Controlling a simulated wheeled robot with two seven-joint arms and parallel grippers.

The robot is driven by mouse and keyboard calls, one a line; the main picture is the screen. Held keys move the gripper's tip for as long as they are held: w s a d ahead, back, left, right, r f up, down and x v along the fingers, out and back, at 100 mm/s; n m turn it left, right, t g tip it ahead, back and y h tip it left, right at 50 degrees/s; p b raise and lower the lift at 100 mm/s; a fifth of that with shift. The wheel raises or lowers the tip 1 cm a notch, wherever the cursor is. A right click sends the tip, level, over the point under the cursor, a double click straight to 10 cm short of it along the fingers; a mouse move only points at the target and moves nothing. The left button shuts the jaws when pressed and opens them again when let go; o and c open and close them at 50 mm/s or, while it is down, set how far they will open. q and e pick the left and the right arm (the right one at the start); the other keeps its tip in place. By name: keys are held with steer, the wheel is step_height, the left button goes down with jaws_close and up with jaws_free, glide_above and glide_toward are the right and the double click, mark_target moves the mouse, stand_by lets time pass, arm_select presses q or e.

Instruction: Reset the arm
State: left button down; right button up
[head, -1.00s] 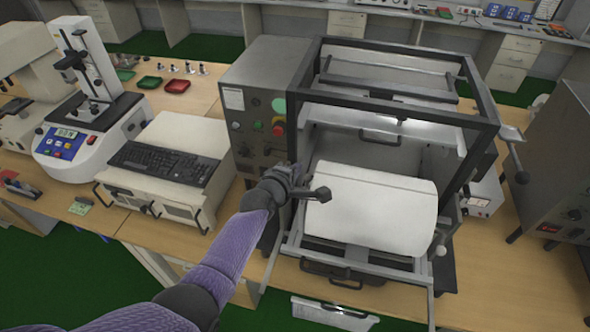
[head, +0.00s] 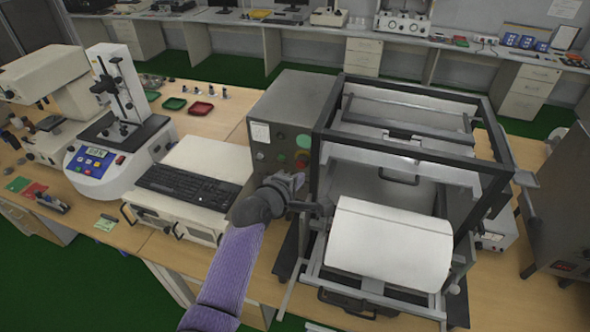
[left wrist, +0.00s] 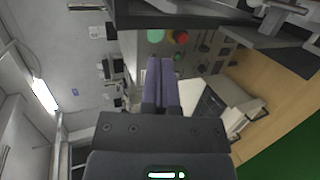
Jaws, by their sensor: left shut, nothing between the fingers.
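My left arm comes in from the bottom of the head view, with a purple sleeve-like forearm. My left gripper (head: 322,208) is at the left front of the framed test machine (head: 395,134), beside its white drum-like body (head: 390,245). In the left wrist view the two purple fingers (left wrist: 160,82) lie together, shut with nothing between them. I cannot tell in the head view whether the gripper touches the machine. My right gripper does not show.
The machine's grey control box (head: 285,125), with green and red buttons, stands just behind my left gripper. A black keyboard (head: 188,188) lies on a white unit at its left. Green floor lies in front.

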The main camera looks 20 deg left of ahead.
arm_select(q)
steer(key=s+a+f+m+g+y, duration=0.1)
steer(key=s+f+m+g, duration=0.15)
steer(key=s+m, duration=0.55)
steer(key=s+f+m+g+y, duration=0.1)
steer(key=s+m+g, duration=0.3)
steer(key=s, duration=0.9)
steer(key=s+a+f+m+g+y, duration=0.15)
steer(key=s+m+g, duration=0.35)
steer(key=s, duration=0.5)
steer(key=s+f+m+b, duration=0.25)
steer(key=f+b, duration=2.15)
steer(key=f, duration=2)
steer(key=s+a+f+b, duration=0.1)
steer(key=s+f+b, duration=0.5)
steer(key=f, duration=0.5)
steer(key=s+a+f+g+b, duration=0.1)
steer(key=s+a+f+b, duration=0.1)
steer(key=s+f+b, duration=0.5)
step_height(320, 180, down, 4)
steer(key=shift+s+r+n, duration=0.15)
steer(key=shift+n, duration=0.2)
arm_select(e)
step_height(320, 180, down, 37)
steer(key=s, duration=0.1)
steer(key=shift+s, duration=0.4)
